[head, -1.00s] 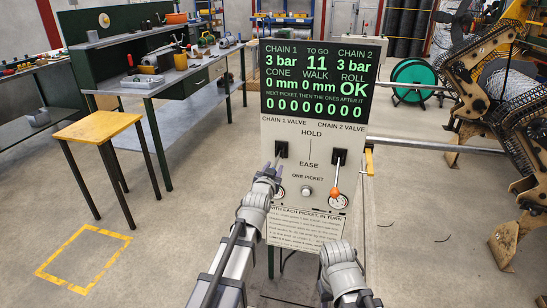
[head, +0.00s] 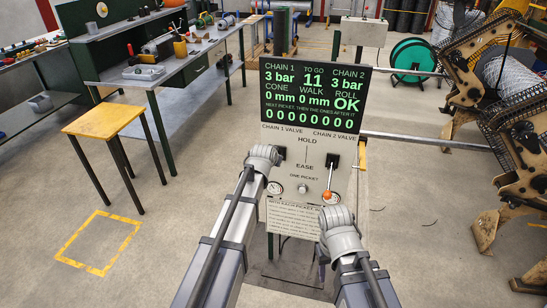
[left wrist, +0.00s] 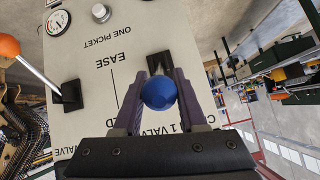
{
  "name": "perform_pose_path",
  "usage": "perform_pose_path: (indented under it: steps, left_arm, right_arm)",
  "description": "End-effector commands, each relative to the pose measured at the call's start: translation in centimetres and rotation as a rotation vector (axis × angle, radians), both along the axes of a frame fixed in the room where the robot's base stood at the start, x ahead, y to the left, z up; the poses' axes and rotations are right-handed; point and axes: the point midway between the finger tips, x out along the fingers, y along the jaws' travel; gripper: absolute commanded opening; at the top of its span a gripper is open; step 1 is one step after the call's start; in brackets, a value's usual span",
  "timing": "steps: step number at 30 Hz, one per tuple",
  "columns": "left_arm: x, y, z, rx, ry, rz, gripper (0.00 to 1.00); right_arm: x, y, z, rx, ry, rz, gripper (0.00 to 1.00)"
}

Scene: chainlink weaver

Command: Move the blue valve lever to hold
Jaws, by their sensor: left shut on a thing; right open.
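The blue valve lever's round blue knob (left wrist: 159,93) is between the two fingers of my left gripper (left wrist: 155,92), which is shut on it. The lever's black base (left wrist: 158,63) shows just beyond the knob, which appears on the HOLD side of it; the exact tilt is hard to tell. In the head view my left wrist hides the blue knob, under the CHAIN 1 VALVE label. The orange-knobbed lever (head: 326,196) under CHAIN 2 VALVE tilts down toward EASE; it also shows in the left wrist view (left wrist: 10,47). My right gripper (head: 336,214) is open, just below that knob.
The valve panel (head: 312,175) stands under a screen (head: 314,96) reading 3 bar for both chains. A yellow stool (head: 103,122) and workbench (head: 165,75) are at left, machinery (head: 500,110) at right.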

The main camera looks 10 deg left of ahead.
Motion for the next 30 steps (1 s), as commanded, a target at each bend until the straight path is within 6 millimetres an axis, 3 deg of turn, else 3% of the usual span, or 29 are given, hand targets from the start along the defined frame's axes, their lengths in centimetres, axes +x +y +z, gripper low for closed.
perform_pose_path:
  steps: [20, 21, 27, 30]
  left_arm:
    - [0.47, 0.04, 0.55, 0.000, -0.008, 0.000, 0.00]
    - [0.47, 0.04, 0.55, 0.000, -0.008, 0.000, 0.42]
    - [0.39, 0.01, 0.50, 0.001, -0.006, 0.000, 0.65]
    - [0.37, 0.01, 0.48, 0.000, -0.005, 0.000, 0.67]
  right_arm:
    - [0.00, 0.00, 0.40, 0.000, 0.000, 0.000, 0.50]
    - [0.00, 0.00, 0.40, 0.000, 0.000, 0.000, 0.50]
    - [0.00, 0.00, 0.39, 0.000, 0.000, 0.000, 0.50]
    - [0.00, 0.00, 0.39, 0.000, 0.000, 0.000, 0.50]
